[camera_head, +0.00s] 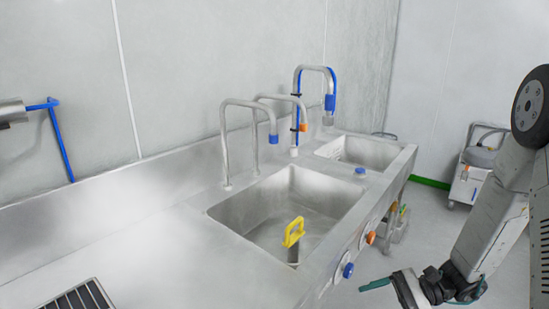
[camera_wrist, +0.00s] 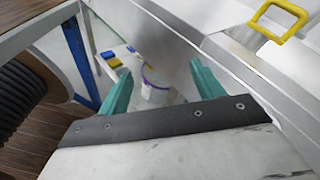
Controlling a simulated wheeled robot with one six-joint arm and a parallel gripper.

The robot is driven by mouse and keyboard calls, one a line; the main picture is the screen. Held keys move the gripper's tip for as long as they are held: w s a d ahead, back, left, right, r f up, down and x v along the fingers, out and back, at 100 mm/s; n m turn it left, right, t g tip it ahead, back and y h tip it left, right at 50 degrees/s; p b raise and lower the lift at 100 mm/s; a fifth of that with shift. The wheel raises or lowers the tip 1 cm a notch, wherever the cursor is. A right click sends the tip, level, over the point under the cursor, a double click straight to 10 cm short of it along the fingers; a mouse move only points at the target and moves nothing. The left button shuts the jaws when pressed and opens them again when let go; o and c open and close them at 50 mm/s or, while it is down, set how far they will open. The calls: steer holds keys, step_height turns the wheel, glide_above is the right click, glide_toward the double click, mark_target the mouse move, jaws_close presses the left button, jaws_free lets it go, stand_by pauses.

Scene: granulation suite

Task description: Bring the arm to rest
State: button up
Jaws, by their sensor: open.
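My gripper (camera_head: 378,284) is at the lower right of the head view, in front of the steel sink counter and outside its front edge. My arm bends down to it from the right edge. In the wrist view, the two teal fingers of my gripper (camera_wrist: 160,68) stand wide apart with nothing held between them. A white bucket (camera_wrist: 155,88) shows beyond the fingers, apart from them.
The sink basin (camera_head: 315,195) holds a yellow handle (camera_head: 293,232), also in the wrist view (camera_wrist: 284,18). Blue (camera_head: 348,271) and orange (camera_head: 371,237) knobs line the counter front. A white cart (camera_head: 470,180) stands back right. A ribbed black coil (camera_wrist: 28,105) is left in the wrist view.

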steer(key=s+d+r+n+t+h, duration=0.1)
steer(key=s+r+n+h, duration=0.5)
steer(key=r, duration=0.5)
steer(key=s+d+r+n+t+h, duration=0.1)
steer(key=s+d+r+n+h, duration=0.1)
steer(key=s+r+n+h, duration=0.3)
steer(key=s+r+h, duration=0.4)
steer(key=s+r, duration=0.2)
steer(key=shift+s+r+n, duration=0.25)
steer(key=shift+r+n, duration=0.15)
